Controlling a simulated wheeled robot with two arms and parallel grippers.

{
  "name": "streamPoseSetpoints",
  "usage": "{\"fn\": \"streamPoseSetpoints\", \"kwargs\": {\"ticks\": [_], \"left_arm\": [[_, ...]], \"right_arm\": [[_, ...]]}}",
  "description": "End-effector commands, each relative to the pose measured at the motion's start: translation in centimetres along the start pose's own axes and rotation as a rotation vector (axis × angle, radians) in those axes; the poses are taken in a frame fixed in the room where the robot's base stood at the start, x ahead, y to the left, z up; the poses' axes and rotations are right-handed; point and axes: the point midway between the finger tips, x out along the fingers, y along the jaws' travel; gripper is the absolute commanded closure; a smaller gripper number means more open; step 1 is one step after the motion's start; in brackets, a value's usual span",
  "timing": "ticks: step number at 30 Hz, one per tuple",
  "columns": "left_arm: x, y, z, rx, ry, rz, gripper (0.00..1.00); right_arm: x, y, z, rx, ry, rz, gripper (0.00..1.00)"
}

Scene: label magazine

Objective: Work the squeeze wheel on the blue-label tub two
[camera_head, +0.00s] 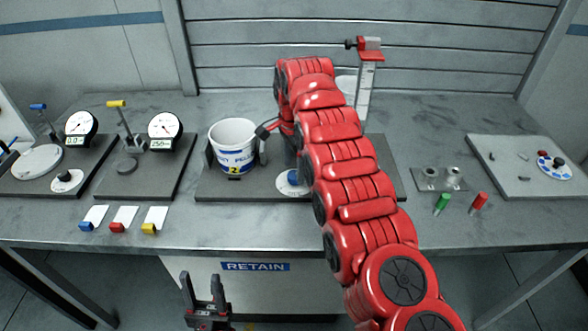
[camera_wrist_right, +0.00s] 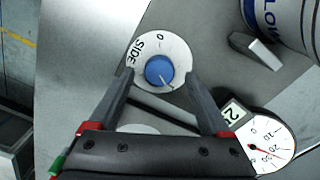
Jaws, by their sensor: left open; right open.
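The white tub two (camera_head: 233,132) stands upright on a dark base plate, with a blue label and a yellow "2" tag. Its side also shows in the right wrist view (camera_wrist_right: 285,22). The squeeze wheel is a blue knob (camera_wrist_right: 159,70) on a white dial marked "SIDE" and "0"; it partly shows beside my arm in the head view (camera_head: 294,178). My right gripper (camera_wrist_right: 159,78) is open, its fingers either side of the knob with gaps visible. Its height above the knob is unclear. My left gripper (camera_head: 207,298) is open and empty before the table.
A round gauge (camera_wrist_right: 268,140) sits near my right finger; my red arm hides it in the head view. Two gauge stations (camera_head: 82,128) (camera_head: 165,132) stand left. Clipped cards (camera_head: 122,218) lie in front. Green (camera_head: 442,203) and red (camera_head: 479,203) cylinders and a grey board (camera_head: 508,182) are right.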

Motion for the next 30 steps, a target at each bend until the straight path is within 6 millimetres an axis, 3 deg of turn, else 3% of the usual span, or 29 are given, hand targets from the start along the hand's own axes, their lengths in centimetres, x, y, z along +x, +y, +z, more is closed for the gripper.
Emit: {"fn": "streamPoseSetpoints", "kwargs": {"ticks": [3,18,24,30], "left_arm": [[2.7,-0.1,-0.5,0.000,0.000,0.000,0.50],[12.2,-0.6,-2.1,0.000,0.000,0.000,0.50],[14.1,-0.7,-2.4,0.000,0.000,0.000,0.50],[14.4,-0.7,-2.4,0.000,0.000,0.000,0.50]], "right_arm": [[-3.4,0.1,-0.1,0.001,0.002,0.002,0.19],[-13.2,0.0,0.0,0.000,0.002,0.000,0.19],[-15.1,0.1,0.0,0.000,0.002,0.001,0.19],[-15.4,0.0,0.0,0.000,0.002,0.001,0.19]]}}
